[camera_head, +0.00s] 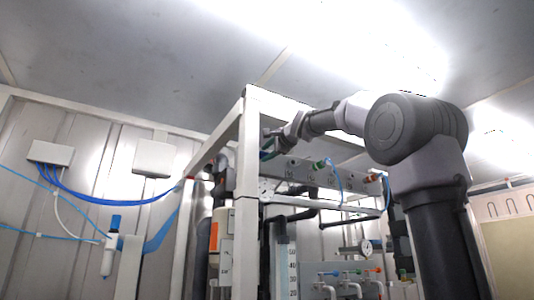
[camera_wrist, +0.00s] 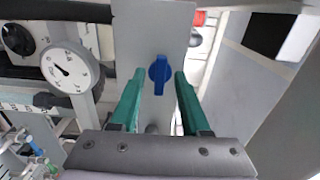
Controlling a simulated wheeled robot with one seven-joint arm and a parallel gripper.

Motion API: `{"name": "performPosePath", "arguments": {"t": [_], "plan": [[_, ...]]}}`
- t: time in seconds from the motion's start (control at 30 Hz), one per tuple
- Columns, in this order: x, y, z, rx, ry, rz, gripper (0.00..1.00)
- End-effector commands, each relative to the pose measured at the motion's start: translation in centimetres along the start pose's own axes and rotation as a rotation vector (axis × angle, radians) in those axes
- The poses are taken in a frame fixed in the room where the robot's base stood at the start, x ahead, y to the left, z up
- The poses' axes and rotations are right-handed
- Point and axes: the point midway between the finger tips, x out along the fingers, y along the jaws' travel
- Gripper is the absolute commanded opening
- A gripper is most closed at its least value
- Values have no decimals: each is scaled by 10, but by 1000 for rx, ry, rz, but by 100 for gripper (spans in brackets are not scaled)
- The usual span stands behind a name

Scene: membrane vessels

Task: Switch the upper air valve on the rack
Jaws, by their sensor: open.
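A blue valve handle (camera_wrist: 159,74) sits on a light grey plate (camera_wrist: 150,25) in the wrist view, with its lever nearly vertical in the picture. I take it to be the air valve. My gripper (camera_wrist: 159,88) is open, its green fingers one on each side of the handle in the picture. Gaps show on both sides, and I cannot tell how far the fingertips are from the plate. In the head view my gripper (camera_head: 268,146) is at the upper front of the white rack (camera_head: 246,185); the blue handle cannot be made out there.
A round white gauge (camera_wrist: 69,68) and a black dial (camera_wrist: 18,39) are left of the plate in the wrist view. A grey panel with fittings (camera_head: 320,173) spans the rack beside my gripper. Blue hoses (camera_head: 120,202) hang at the left wall.

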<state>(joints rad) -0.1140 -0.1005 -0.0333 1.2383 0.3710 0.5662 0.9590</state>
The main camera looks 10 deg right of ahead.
Motion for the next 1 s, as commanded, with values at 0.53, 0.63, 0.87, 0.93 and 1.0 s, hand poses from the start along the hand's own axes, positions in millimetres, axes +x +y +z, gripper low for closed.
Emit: {"name": "performPosePath", "arguments": {"t": [0.53, 0.63, 0.87, 0.93, 1.0], "plan": [[0, 0, 0, -29, 0, 1, 0], [0, 0, 0, -68, 0, 1, 0], [0, 1, 0, -225, 0, 2, 0], [0, 1, 0, -288, 0, 2, 0], [0, 1, 0, -354, 0, 2, 0]]}}
